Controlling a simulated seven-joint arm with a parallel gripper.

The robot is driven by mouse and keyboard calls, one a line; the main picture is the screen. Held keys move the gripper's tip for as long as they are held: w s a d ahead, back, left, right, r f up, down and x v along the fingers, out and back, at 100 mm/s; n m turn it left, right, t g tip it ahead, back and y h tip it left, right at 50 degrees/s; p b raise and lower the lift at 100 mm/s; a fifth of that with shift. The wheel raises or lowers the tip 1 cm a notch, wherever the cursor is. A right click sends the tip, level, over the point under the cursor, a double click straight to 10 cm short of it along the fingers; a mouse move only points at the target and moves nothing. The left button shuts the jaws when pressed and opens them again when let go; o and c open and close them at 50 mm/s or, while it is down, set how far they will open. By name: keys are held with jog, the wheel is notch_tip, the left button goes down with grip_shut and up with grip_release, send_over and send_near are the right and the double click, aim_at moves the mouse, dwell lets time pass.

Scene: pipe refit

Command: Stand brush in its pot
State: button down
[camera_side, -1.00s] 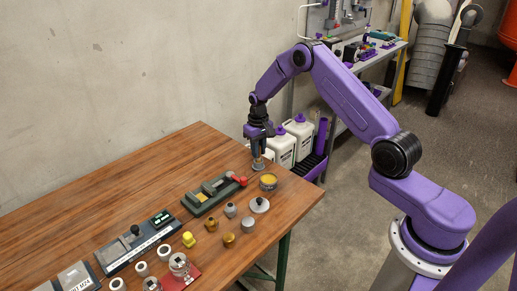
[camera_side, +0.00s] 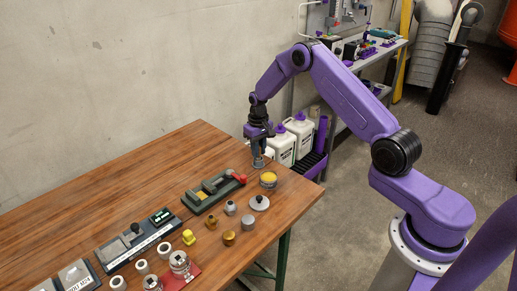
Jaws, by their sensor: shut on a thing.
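My gripper (camera_side: 258,147) is pointing down over the far right part of the wooden table, shut on a slim grey thing (camera_side: 258,161) that looks like the brush. The fingers hide most of it, and its lower end is too small to make out clearly. A small round pot (camera_side: 268,184) with yellow contents stands on the table just right of and in front of the held thing. The held thing is beside the pot in the picture, not in it. I cannot tell whether its lower end touches the table.
A grey knobbed lid (camera_side: 259,203) lies in front of the pot. A green vise-like fixture with a red handle (camera_side: 212,190) is to the left. Several small fittings (camera_side: 228,238) stand nearer. White jugs (camera_side: 300,132) are beyond the table. The table's left back is clear.

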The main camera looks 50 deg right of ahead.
jog(key=shift+f, duration=0.1)
dwell(0.3)
jog(key=c, duration=0.8)
grip_release()
jog(key=shift+o, duration=0.2)
jog(key=shift+r, duration=3.5)
